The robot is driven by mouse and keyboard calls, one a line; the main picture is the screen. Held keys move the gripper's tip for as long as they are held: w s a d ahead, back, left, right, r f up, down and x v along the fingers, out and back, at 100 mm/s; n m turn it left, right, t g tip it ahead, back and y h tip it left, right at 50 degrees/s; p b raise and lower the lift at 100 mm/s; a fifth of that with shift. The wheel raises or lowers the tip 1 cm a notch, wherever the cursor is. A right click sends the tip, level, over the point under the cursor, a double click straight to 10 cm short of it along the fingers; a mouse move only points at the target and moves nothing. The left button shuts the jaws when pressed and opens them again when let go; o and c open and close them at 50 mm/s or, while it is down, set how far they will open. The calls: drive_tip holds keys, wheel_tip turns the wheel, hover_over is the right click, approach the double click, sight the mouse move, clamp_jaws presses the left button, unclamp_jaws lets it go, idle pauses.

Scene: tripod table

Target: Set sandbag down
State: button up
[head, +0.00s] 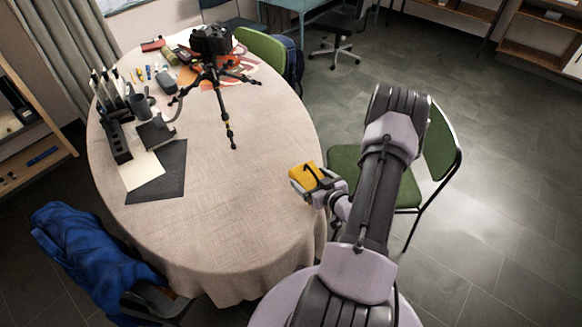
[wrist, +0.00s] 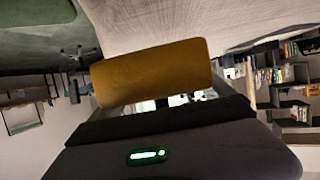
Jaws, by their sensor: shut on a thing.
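The sandbag (head: 304,176) is a yellow-orange block with a dark strap. My gripper (head: 318,186) is shut on it at the right edge of the table. In the wrist view the sandbag (wrist: 152,72) spans the space in front of my gripper, which hides its near side. The oval table (head: 225,205) has a beige cloth. Whether the sandbag touches the cloth or is held above it, I cannot tell. A black tripod (head: 216,82) with a camera on top (head: 211,40) stands on the far part of the table, its legs spread.
Dark and white sheets (head: 158,178), a desk organiser (head: 116,128) and small items crowd the table's left and far sides. The middle and near cloth is clear. A green chair (head: 436,150) stands right of the table; a blue jacket (head: 85,250) hangs at the near left.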

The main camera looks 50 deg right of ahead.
drive_tip(key=shift+s+d+r, duration=0.1)
drive_tip(key=shift+s, duration=0.25)
drive_tip(key=w+a+r+n+y+b, duration=0.1)
drive_tip(key=w+a+r, duration=0.6)
drive_tip(key=w, duration=0.2)
drive_tip(key=w+a+r+n+y, duration=0.1)
drive_tip(key=w+a+r, duration=0.5)
drive_tip(key=w+r, duration=0.3)
drive_tip(key=w+a+r, duration=0.1)
drive_tip(key=a+r, duration=0.3)
drive_tip(key=a, duration=0.3)
drive_tip(key=w+a+r+n+y, duration=0.1)
drive_tip(key=a+r, duration=0.2)
drive_tip(key=a, duration=0.5)
drive_tip(key=w+a+r+y+b, duration=0.1)
drive_tip(key=a+r, duration=0.3)
drive_tip(key=a, duration=0.3)
drive_tip(key=shift+a+r+n+t, duration=0.3)
drive_tip(key=shift+a+t, duration=0.1)
